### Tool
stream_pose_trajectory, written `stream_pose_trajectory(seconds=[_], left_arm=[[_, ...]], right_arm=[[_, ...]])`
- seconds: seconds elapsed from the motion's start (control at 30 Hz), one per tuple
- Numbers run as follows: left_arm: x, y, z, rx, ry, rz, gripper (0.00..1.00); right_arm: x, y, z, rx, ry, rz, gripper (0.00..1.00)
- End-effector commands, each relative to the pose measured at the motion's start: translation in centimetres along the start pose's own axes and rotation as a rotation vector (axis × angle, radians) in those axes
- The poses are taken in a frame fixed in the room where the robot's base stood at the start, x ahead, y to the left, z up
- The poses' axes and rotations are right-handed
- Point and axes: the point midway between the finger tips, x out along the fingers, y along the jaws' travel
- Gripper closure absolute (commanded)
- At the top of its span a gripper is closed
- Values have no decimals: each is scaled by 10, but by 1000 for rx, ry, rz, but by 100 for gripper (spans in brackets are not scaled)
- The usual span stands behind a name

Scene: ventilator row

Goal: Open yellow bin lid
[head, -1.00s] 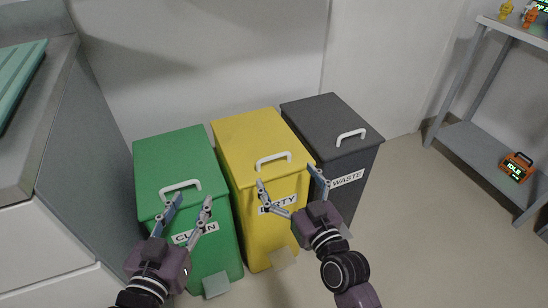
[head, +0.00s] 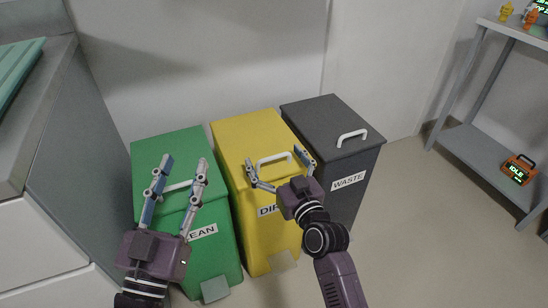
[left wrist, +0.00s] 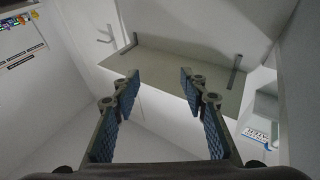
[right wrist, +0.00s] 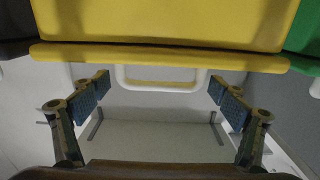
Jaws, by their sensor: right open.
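The yellow bin (head: 262,232) stands between the green and dark grey bins, with its lid (head: 243,132) shut. A white handle (head: 275,157) sits on the lid's front part; it also shows in the right wrist view (right wrist: 160,86). My right gripper (head: 276,161) is open at this handle, with one finger towards each end. In the right wrist view the handle lies between the spread fingers, and I see no clear contact. My left gripper (head: 185,162) is open and empty over the green bin, partly covering its handle. The yellow bin's label is partly hidden by my right gripper.
The green bin (head: 165,147) is on the left and the grey waste bin (head: 318,120) on the right, both shut. A grey counter (head: 75,130) borders the left. A metal shelf (head: 480,155) stands at the right. Floor is clear at the front right.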

Motion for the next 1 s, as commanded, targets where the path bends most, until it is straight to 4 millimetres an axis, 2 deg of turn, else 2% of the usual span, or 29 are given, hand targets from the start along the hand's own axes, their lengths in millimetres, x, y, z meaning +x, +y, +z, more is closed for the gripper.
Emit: stream_pose_trajectory(seconds=[0.07,0.63,0.87,1.0], left_arm=[[0,0,0,0,0,0,60],[0,0,1,0,-2,-1,60],[1,0,4,0,-24,-1,60],[-2,-3,23,3,-123,-7,60]], right_arm=[[0,0,0,0,0,0,9],[0,0,0,0,0,0,71],[-1,1,-2,-1,-3,0,71],[-1,4,-5,-1,-10,0,71]])
